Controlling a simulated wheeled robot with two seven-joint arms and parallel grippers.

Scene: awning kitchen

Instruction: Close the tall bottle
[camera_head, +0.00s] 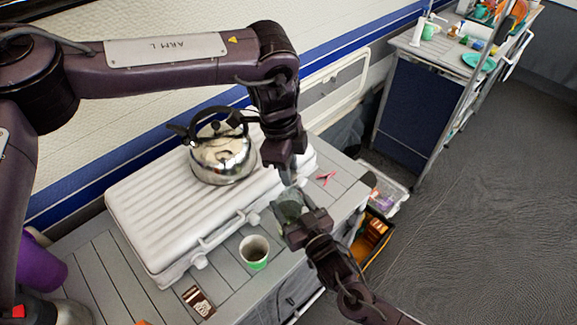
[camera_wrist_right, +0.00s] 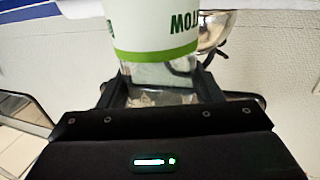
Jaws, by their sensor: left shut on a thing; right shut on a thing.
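The tall bottle (camera_head: 289,207) is clear and greyish in the head view, at the front edge of the grey table beside the white case. My right gripper (camera_head: 305,227) is shut on it. In the right wrist view, the clear glass (camera_wrist_right: 160,75) is between my right fingers, against a white surface with a green band and upside-down lettering (camera_wrist_right: 155,30), apparently its label. My left gripper (camera_head: 285,164) is directly above the bottle, pointing down, shut on a small pale piece (camera_head: 287,178), apparently the cap. Whether cap and bottle touch is unclear.
A shiny kettle (camera_head: 222,152) stands on the white ribbed case (camera_head: 155,208). A white and green cup (camera_head: 254,252) stands left of my right gripper. A red item (camera_head: 326,178) lies to the right. A dark and orange crate (camera_head: 371,238) is below the table edge.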

